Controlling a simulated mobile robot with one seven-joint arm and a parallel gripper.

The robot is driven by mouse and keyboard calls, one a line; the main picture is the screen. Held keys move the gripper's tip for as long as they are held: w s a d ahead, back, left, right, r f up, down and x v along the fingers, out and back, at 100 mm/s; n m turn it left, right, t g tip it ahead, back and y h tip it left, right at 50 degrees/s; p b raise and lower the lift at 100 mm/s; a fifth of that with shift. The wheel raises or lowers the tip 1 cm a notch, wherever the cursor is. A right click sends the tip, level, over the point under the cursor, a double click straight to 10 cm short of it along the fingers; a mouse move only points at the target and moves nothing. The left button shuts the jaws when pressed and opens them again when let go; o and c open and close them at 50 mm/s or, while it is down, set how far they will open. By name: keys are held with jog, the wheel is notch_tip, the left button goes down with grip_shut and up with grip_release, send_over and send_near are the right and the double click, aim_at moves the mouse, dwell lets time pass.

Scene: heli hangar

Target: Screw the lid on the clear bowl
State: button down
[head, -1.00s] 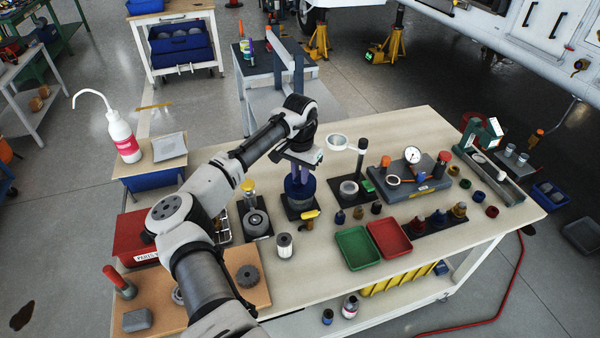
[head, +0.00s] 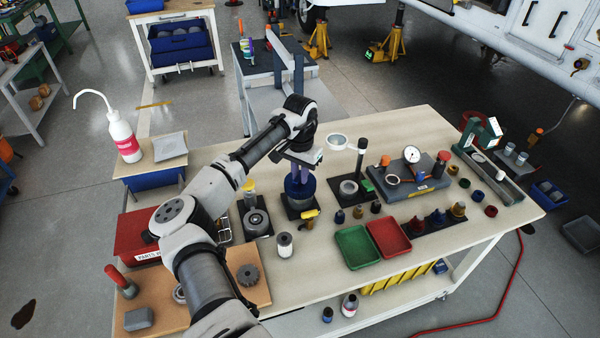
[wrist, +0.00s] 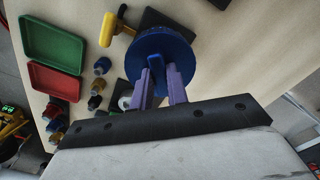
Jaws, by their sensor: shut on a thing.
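The clear bowl (head: 301,205) stands on a dark square mat on the workbench, a little left of its middle. The blue lid (head: 299,187) sits on top of it. In the wrist view the round blue lid (wrist: 160,45) with its raised grip bar fills the upper middle. My gripper (wrist: 158,75) reaches down from above, and its two purple fingers are shut on the lid's bar. In the head view my gripper (head: 300,174) is upright over the lid. The lid hides most of the bowl in the wrist view, so I cannot tell how tightly they meet.
A yellow-handled tool (head: 309,214) lies right beside the bowl. Green (head: 357,247) and red (head: 389,237) trays are to the right, with small coloured bottles behind. A ring magnifier (head: 338,142) stands behind. A white canister (head: 285,245) is in front.

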jog(key=shift+f, duration=0.2)
dwell(0.4)
jog(key=c, duration=1.3)
grip_release()
jog(key=c, duration=0.9)
